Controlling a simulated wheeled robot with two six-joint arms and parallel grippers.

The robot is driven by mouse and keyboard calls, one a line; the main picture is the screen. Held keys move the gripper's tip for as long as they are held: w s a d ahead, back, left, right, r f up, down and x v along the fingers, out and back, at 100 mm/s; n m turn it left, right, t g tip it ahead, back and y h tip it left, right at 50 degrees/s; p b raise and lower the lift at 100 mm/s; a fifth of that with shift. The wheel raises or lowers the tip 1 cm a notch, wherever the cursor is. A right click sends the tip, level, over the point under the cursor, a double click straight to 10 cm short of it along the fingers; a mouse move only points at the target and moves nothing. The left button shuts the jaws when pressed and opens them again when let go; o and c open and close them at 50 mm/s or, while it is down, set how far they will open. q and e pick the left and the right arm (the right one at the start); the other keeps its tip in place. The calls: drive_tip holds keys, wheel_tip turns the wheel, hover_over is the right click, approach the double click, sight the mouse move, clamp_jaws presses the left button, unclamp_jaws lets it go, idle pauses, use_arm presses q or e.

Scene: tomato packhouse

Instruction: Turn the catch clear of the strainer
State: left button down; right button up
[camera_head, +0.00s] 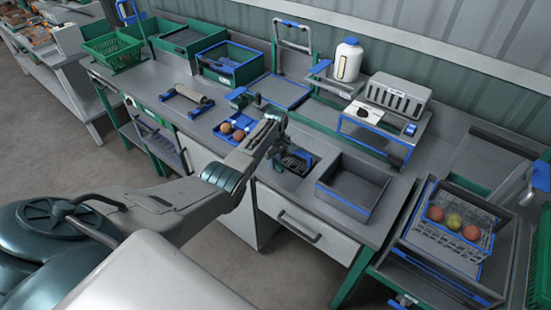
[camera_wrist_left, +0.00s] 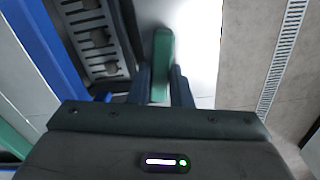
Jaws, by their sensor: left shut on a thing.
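A green catch (camera_wrist_left: 162,48) stands between my left gripper's two fingers (camera_wrist_left: 160,88) in the left wrist view, and the gripper is shut on it. The strainer (camera_wrist_left: 90,28), a grey slotted metal piece with dark round holes, lies just left of the catch in that view. In the head view the strainer (camera_head: 297,161) shows as a dark slotted piece at the bench's front edge. My left gripper (camera_head: 277,158) reaches down beside its left side. The catch is hidden there by the gripper. I cannot tell whether the catch overlaps the strainer. My right gripper is not in view.
An empty grey bin (camera_head: 352,187) stands right of the strainer. A blue tray (camera_head: 222,137) with tomatoes lies left of my gripper. A drawer (camera_head: 306,226) is below the front edge. A crate (camera_head: 444,240) with tomatoes stands at the right.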

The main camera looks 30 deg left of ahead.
use_arm(q)
drive_tip(key=shift+r+n+p, duration=0.15)
drive_tip(key=shift+n+p, duration=0.2)
drive_tip(key=shift+n, duration=0.85)
drive_tip(key=c, duration=1.3)
unclamp_jaws()
drive_tip(key=shift+r, duration=0.6)
wheel_tip(320, 180, up, 10)
drive_tip(key=b, duration=0.2)
drive_tip(key=shift+f+b, duration=0.25)
drive_tip(key=shift+b, duration=0.05)
